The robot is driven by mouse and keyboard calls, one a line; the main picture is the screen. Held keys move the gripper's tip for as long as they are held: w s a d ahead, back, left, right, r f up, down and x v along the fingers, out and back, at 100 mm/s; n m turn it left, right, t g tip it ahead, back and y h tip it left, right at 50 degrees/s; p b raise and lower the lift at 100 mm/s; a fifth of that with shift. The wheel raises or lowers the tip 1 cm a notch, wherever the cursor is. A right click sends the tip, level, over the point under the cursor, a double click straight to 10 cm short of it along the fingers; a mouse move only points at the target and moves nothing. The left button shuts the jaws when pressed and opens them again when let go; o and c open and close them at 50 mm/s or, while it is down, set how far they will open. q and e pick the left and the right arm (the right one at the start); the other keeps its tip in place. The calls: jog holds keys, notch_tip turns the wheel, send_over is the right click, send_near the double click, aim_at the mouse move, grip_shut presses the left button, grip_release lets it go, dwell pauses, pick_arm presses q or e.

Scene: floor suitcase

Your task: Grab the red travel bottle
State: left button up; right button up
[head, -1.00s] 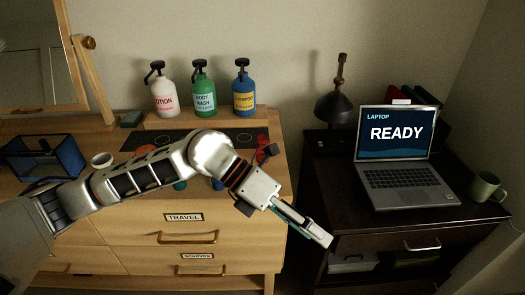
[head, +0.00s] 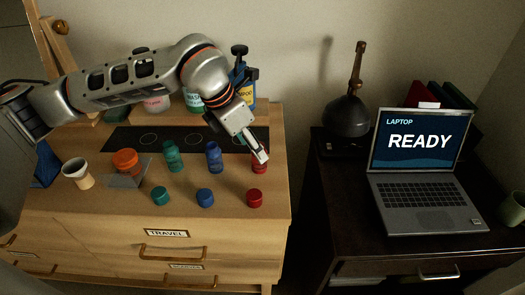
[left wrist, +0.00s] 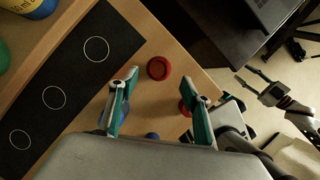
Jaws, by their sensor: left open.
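The red travel bottle (head: 259,166) stands on the wooden dresser top, at the right end of a row with a blue bottle (head: 214,157) and a green bottle (head: 172,157). My left gripper (head: 262,156) is above it and hides its upper part in the head view. In the left wrist view, the bottle's round red top (left wrist: 158,69) shows just beyond my open, empty left fingertips (left wrist: 168,84). A red cap (head: 254,198) lies in front of the bottle; one finger partly covers it in the wrist view. My right gripper (left wrist: 252,82) is open and empty, far right over the floor.
A blue cap (head: 205,197) and green cap (head: 159,196) lie in front. A black mat (head: 130,139) with circles lies behind; pump bottles stand at the back. An orange item (head: 126,160) and a cup (head: 77,173) are left. A dark desk with a laptop (head: 420,195) stands right.

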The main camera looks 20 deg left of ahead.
pick_arm(q)
jog(key=shift+d+f, duration=0.25)
jog(key=shift+f, duration=0.55)
jog(key=shift+w+x, duration=0.15)
jog(key=shift+x, duration=1.2)
jog(key=shift+w+x, duration=0.2)
jog(key=shift+x, duration=1.1)
jog(key=shift+a, duration=0.25)
jog(key=c, duration=1)
